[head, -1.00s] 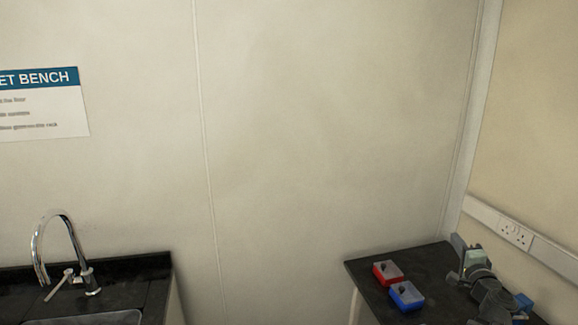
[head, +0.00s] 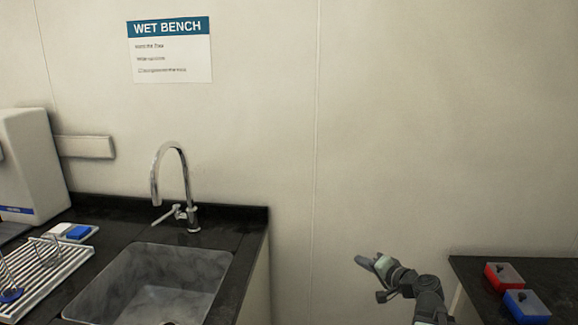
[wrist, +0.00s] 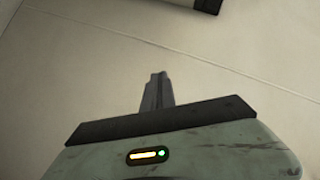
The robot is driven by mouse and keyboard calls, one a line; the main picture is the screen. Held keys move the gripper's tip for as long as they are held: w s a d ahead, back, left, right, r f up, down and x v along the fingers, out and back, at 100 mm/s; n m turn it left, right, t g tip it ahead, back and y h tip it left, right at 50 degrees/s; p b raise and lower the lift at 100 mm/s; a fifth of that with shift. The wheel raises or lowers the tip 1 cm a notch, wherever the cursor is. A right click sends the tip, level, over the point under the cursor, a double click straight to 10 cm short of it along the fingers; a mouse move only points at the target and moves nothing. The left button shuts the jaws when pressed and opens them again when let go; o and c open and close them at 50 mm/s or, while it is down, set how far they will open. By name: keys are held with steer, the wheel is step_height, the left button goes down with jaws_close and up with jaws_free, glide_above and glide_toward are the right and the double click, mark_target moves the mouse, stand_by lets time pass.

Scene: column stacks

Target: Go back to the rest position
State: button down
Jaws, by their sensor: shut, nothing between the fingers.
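My gripper (head: 366,262) is in the lower right of the head view, raised on my arm in the gap between the sink bench and the dark table. It points to the left and holds nothing. In the wrist view its fingers (wrist: 158,90) are together, with bare wall behind them.
A black bench (head: 225,222) with a grey sink (head: 150,280), a chrome tap (head: 170,185) and a white rack (head: 45,275) stands at left. A dark table (head: 480,268) at right bears a red box (head: 503,276) and a blue box (head: 527,305). The gap between them looks clear.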

steer(key=s+a+f+n+g+y+b, duration=0.1)
steer(key=s+a+f+n+g+b, duration=0.2)
steer(key=a+f, duration=0.85)
steer(key=s+a+f+n+g+h+b, duration=0.3)
steer(key=s+a+f+n+g, duration=0.3)
steer(key=f, duration=0.3)
steer(key=s+d+f+m+g+h, duration=0.1)
steer(key=s+d+f+g+h, duration=0.25)
steer(key=s+d, duration=0.35)
step_height(320, 180, up, 20)
steer(key=s+d+p, duration=0.1)
steer(key=p, duration=1.9)
steer(key=shift+d+r+m+g+h+p, duration=0.15)
steer(key=shift+r+m+g+h+p, duration=0.1)
steer(key=shift+m+g+h+p, duration=0.15)
steer(key=shift+s, duration=0.1)
